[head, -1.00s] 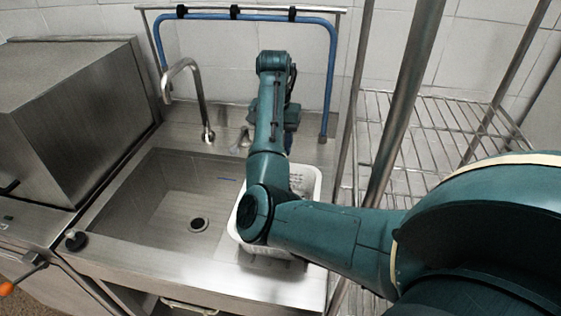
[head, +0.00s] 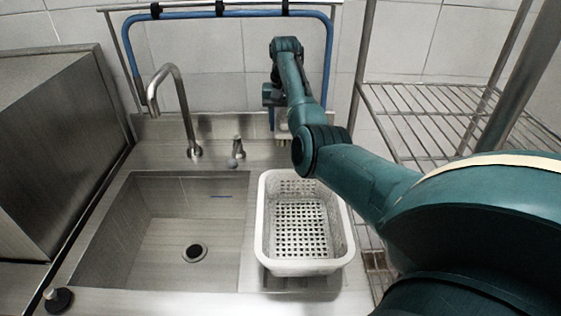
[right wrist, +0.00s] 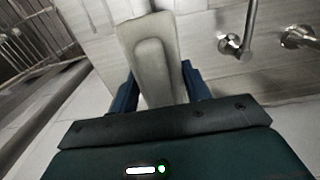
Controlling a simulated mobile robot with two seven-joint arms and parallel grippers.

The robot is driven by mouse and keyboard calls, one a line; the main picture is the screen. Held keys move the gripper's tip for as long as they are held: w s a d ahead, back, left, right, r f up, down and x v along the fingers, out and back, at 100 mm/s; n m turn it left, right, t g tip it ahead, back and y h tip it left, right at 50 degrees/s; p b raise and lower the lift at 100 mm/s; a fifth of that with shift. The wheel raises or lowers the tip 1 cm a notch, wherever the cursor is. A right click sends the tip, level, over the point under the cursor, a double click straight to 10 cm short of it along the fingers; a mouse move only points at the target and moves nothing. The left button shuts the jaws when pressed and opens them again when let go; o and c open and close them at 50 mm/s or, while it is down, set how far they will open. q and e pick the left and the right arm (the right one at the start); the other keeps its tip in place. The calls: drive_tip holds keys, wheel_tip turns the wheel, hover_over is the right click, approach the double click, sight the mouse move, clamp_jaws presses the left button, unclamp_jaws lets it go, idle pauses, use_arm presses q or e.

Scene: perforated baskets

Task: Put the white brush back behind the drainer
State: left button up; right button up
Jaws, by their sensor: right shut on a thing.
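The drainer (head: 262,232) is a white perforated basket standing on the counter right of the sink basin. It is empty. My right gripper (head: 279,115) is behind the basket, near the back edge of the counter, partly hidden by my own arm. It is shut on the white brush (right wrist: 150,50), whose pale body sits between the two blue fingers in the right wrist view (right wrist: 158,85). In the head view only a small pale part of the brush (head: 283,136) shows below the gripper. Whether it touches the counter cannot be told. My left gripper is not in view.
A tap (head: 170,95) and a small fitting (head: 236,150) stand behind the sink (head: 150,235). A blue pipe (head: 240,15) runs along the tiled wall behind my gripper. A wire shelf (head: 430,125) with metal posts is at right.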

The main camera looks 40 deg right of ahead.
sight(285, 161)
wheel_tip(285, 161, down, 10)
drive_tip(key=shift+s+d+r, duration=0.1)
idle(0.4)
drive_tip(key=shift+f, duration=0.2)
drive_tip(key=o, duration=1)
wheel_tip(285, 161, up, 12)
drive_tip(key=shift+r, duration=0.2)
